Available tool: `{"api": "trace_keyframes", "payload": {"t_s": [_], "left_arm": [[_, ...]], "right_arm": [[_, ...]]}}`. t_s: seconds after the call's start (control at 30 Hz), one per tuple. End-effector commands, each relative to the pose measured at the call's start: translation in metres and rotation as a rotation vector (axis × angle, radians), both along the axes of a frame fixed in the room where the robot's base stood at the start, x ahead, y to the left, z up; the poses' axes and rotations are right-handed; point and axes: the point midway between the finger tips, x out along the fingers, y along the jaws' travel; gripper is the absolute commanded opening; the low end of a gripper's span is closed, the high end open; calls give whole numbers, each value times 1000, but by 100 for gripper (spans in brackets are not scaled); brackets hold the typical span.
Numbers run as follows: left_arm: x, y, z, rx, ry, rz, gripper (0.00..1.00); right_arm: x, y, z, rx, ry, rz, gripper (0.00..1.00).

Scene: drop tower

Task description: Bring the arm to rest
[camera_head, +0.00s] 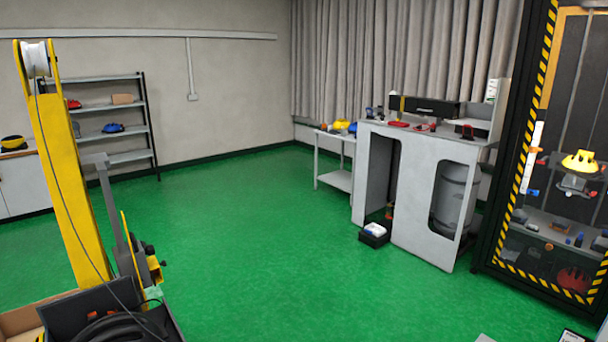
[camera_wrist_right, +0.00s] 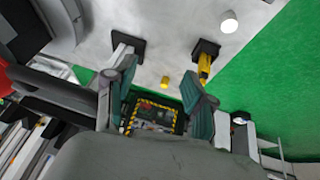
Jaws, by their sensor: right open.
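My right gripper (camera_wrist_right: 160,72) shows in the right wrist view, with its two teal-padded fingers spread apart and nothing held between them. Beyond the fingers is a light grey surface (camera_wrist_right: 170,62) with dark square bases on it. Neither gripper shows in the head view, and my left gripper is in no view. How the rest of my right arm is posed cannot be seen.
A yellow post (camera_head: 62,170) with a white pulley stands at the left, by an open box (camera_head: 25,318). A grey workbench (camera_head: 408,200) and a black cabinet with striped edges (camera_head: 497,225) stand at the right. The green floor (camera_head: 240,240) between is clear.

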Motion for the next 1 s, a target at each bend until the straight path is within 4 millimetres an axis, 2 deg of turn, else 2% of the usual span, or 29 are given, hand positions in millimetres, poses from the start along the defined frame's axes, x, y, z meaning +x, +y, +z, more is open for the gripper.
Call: {"api": "trace_keyframes", "payload": {"t_s": [0.17,0.2,0.3,0.5,0.7,0.9,1.0], "left_arm": [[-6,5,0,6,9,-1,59],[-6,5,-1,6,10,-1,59],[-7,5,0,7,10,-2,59],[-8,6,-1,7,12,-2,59],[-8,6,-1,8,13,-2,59],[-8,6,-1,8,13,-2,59],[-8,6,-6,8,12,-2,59]], "right_arm": [[-59,55,-23,-13,64,313,54],[-74,72,-26,-9,78,397,54],[-109,108,-28,9,100,574,54],[-161,160,-23,57,116,815,54],[-199,196,-11,105,114,976,54],[-231,224,2,149,103,1097,54],[-225,224,-22,152,113,1097,54]]}}
